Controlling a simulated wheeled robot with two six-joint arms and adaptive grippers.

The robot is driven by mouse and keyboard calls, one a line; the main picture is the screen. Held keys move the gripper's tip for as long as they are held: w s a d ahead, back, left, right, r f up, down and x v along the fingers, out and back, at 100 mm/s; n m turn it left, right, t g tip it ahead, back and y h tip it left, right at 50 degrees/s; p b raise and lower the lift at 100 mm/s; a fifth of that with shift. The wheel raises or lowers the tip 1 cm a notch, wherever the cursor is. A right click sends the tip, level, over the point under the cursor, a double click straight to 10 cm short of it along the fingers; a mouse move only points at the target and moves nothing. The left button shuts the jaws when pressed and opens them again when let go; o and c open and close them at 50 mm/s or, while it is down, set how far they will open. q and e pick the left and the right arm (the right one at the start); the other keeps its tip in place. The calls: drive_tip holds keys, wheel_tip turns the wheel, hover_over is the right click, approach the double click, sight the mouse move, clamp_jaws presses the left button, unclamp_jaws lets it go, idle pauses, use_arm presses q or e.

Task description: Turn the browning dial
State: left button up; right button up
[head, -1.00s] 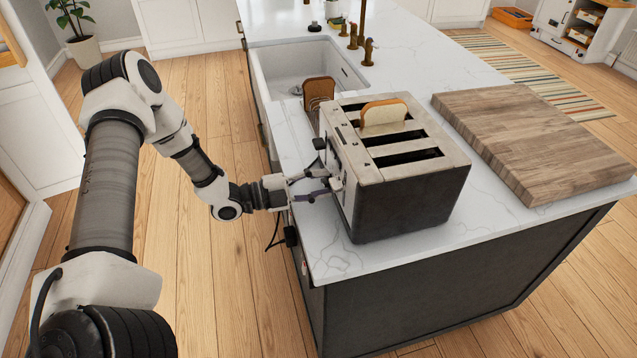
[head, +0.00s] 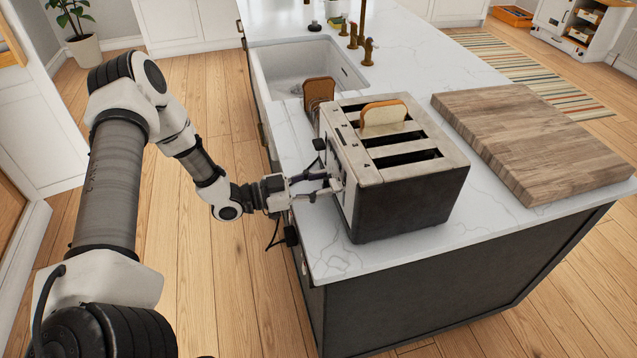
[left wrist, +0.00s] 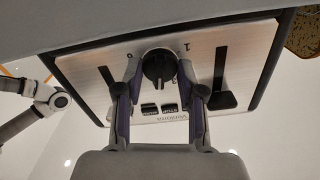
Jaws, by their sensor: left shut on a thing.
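A silver and black toaster (head: 405,195) with several slots stands near the left edge of the marble counter. A slice of bread (head: 383,115) sticks up from one slot. In the left wrist view, the toaster's front panel appears upside down, with a round black browning dial (left wrist: 158,67) in the middle, printed numbers around it and a lever on either side. My left gripper (head: 334,184) is at this front panel. Its two fingers (left wrist: 160,80) are closed on the dial from both sides. The fingers and toaster edge hide the dial in the head view. My right gripper is out of view.
A wooden cutting board (head: 535,140) lies right of the toaster. A brown slice of bread (head: 319,92) stands behind it in a rack, near the sink (head: 305,65). Bare counter (head: 390,248) runs in front of the toaster.

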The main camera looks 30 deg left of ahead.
use_arm(q)
drive_tip(key=n, duration=0.4)
drive_tip(key=shift+n, duration=0.3)
drive_tip(key=n, duration=0.3)
drive_tip(key=shift+n+p, duration=0.3)
drive_tip(key=n, duration=0.3)
drive_tip(key=shift+n, duration=2.3)
drive_tip(key=o, duration=1.1)
drive_tip(key=shift+o, duration=0.2)
